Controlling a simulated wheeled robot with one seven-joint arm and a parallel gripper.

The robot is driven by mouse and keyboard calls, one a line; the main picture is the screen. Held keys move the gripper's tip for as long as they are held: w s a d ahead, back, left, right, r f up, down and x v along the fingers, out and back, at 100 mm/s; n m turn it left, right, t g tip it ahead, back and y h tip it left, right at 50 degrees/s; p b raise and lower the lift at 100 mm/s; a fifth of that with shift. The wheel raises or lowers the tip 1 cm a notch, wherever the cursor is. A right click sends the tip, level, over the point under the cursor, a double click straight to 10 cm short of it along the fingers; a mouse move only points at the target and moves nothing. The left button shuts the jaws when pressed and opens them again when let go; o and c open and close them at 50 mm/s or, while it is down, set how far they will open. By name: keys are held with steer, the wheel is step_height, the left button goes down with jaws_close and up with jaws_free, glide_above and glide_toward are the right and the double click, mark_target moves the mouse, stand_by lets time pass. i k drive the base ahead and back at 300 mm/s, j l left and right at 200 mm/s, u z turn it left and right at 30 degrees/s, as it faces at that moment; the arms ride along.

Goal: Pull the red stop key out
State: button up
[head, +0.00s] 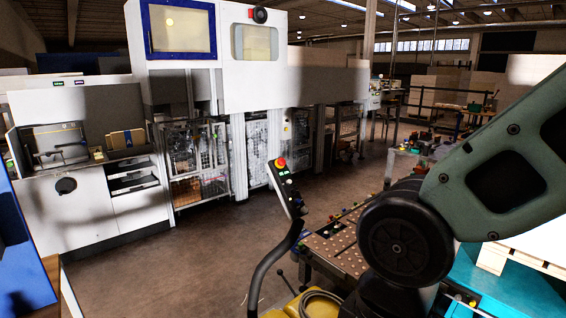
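A red mushroom-shaped key (281,162) sits at the top of a slim grey control panel (289,190) near the middle of the head view. The panel leans and stands on a curved black stalk (262,270). Small buttons show below the red key. The view is too small to tell whether the key is pressed in or out. A grey-green arm link with a black joint fills the right side. My gripper is not in view.
A large white machine (330,85) with screens and glazed lower doors stands behind the panel. A bench with a perforated brown top (345,240) is right of the stalk. A blue box (20,250) is at the left edge. Brown floor (180,265) lies open left of the stalk.

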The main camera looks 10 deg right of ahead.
mark_target(281, 162)
steer(key=i+l+u, duration=0.35)
steer(key=l+u, duration=0.25)
steer(key=u, duration=0.15)
steer(key=i+l+u, duration=0.2)
steer(key=l+u, duration=0.5)
steer(key=l, duration=0.2)
steer(key=i, duration=0.05)
